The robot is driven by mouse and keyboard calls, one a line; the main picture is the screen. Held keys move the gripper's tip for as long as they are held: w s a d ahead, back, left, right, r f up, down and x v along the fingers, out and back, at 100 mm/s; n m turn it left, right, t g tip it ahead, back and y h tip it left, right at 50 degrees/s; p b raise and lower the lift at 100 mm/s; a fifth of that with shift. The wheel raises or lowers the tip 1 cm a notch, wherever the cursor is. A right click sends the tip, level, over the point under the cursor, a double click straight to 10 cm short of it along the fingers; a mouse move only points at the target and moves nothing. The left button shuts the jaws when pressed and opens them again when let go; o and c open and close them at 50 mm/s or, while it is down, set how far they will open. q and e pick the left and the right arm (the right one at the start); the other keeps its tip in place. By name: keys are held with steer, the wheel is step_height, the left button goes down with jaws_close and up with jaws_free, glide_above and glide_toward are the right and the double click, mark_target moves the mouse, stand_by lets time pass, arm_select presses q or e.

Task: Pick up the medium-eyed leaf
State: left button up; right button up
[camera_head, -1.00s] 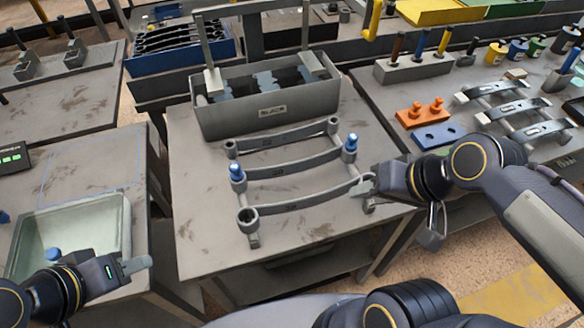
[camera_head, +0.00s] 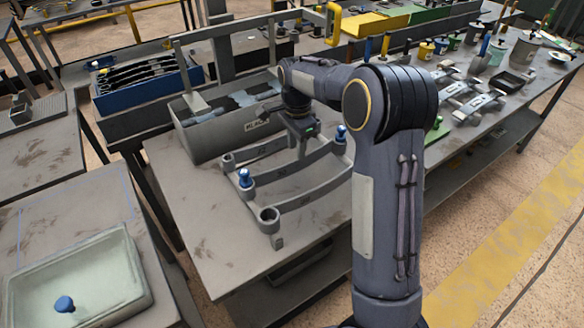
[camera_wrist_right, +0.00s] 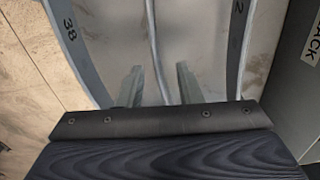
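Three curved grey leaves lie on a rack on the middle table: a back leaf (camera_head: 262,150), a middle leaf (camera_head: 278,173) with a blue pin at each end, and a front leaf (camera_head: 318,194) with a large eye. Which has the medium eye is hard to judge. My right gripper (camera_head: 302,147) points down over the middle leaf. In the right wrist view its two fingers (camera_wrist_right: 161,86) are apart, with the thin middle leaf (camera_wrist_right: 156,45) running between them. The leaf marked 38 (camera_wrist_right: 75,40) is at the left. Contact is not visible. My left gripper is out of view.
A grey labelled bin (camera_head: 215,142) stands behind the leaves. A blue crate (camera_head: 120,115) with dark leaves is at the back left. A pale tray (camera_head: 130,268) with a blue knob (camera_head: 64,304) lies at lower left. My right arm hides the table's right part.

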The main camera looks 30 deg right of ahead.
mark_target(296, 163)
steer(key=f, duration=0.4)
steer(key=shift+s+a+f+p, duration=0.35)
steer(key=shift+f, duration=0.6)
jaws_close()
